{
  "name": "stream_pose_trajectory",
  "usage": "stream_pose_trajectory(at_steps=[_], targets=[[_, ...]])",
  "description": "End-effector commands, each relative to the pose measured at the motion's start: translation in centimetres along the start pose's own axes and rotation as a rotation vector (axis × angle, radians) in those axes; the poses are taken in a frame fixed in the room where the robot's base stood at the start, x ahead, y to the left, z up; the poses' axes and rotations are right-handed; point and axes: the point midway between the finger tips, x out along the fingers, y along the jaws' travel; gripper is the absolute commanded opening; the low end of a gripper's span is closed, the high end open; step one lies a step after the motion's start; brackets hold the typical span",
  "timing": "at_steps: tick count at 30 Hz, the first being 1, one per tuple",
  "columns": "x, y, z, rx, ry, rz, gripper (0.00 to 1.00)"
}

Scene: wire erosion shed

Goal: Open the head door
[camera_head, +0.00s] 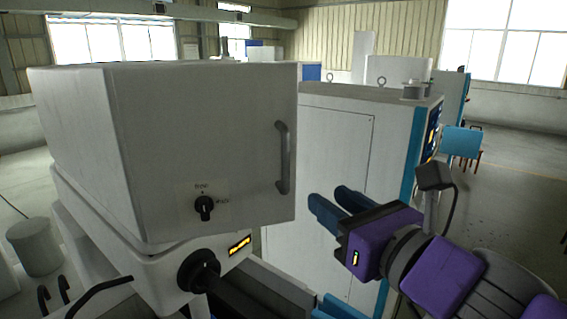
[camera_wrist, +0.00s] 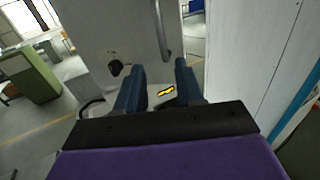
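The head door (camera_head: 215,150) is the pale front panel of the white machine head on the left in the head view. It looks closed. A grey vertical bar handle (camera_head: 283,158) is on its right side, and it also shows at the top middle of the wrist view (camera_wrist: 161,30). A black rotary knob (camera_head: 204,207) sits low on the door. My gripper (camera_head: 328,203) has blue fingers and a purple wrist. It is open and empty, right of and a little below the handle, apart from it. In the wrist view the handle lies beyond the gap between the fingers.
A tall white cabinet (camera_head: 335,140) with blue trim stands behind my gripper. A larger black knob (camera_head: 199,271) and a yellow-lettered label (camera_head: 240,245) are on the machine below the door.

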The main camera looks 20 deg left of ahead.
Motion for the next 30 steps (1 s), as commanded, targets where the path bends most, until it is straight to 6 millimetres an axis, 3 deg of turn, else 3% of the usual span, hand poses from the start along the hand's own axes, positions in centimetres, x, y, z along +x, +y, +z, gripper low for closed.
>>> stream_pose_trajectory(at_steps=[11, 30], targets=[[3.3, 0.1, 0.1, 0.000, -0.005, 0.003, 0.37], [11.4, 0.1, 0.1, -0.002, -0.001, 0.002, 0.37]])
